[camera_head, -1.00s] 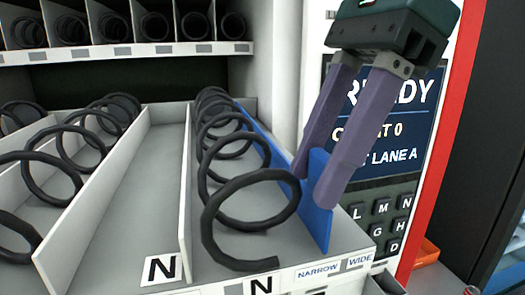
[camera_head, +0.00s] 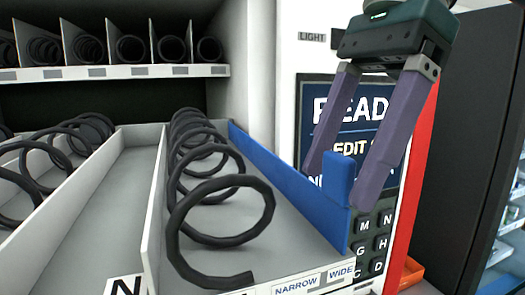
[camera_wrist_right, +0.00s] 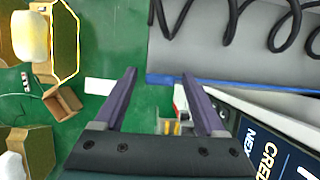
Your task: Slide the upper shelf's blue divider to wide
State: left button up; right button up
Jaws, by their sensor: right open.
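The blue divider (camera_head: 290,180) runs along the right side of the upper shelf (camera_head: 270,240), to the right of a black coil. Its front end, with a raised tab (camera_head: 338,178), stands by the WIDE label (camera_head: 342,271). My right gripper (camera_head: 340,186) is open, with its purple fingers spread on either side of the tab; whether either finger touches it cannot be told. In the right wrist view the open fingers (camera_wrist_right: 158,73) reach toward the blue divider's edge (camera_wrist_right: 230,82). My left gripper is not in view.
A NARROW label (camera_head: 295,285) sits left of the WIDE one. A display panel (camera_head: 345,110) and keypad (camera_head: 372,240) lie close behind the gripper. Black coils (camera_head: 225,210) fill the lane to the left. A higher row of coils (camera_head: 130,48) is at the back.

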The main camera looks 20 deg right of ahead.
jog(key=p+v, duration=0.5)
jog(key=v, duration=0.5)
jog(key=shift+p, duration=0.3)
jog(key=shift+f, duration=0.1)
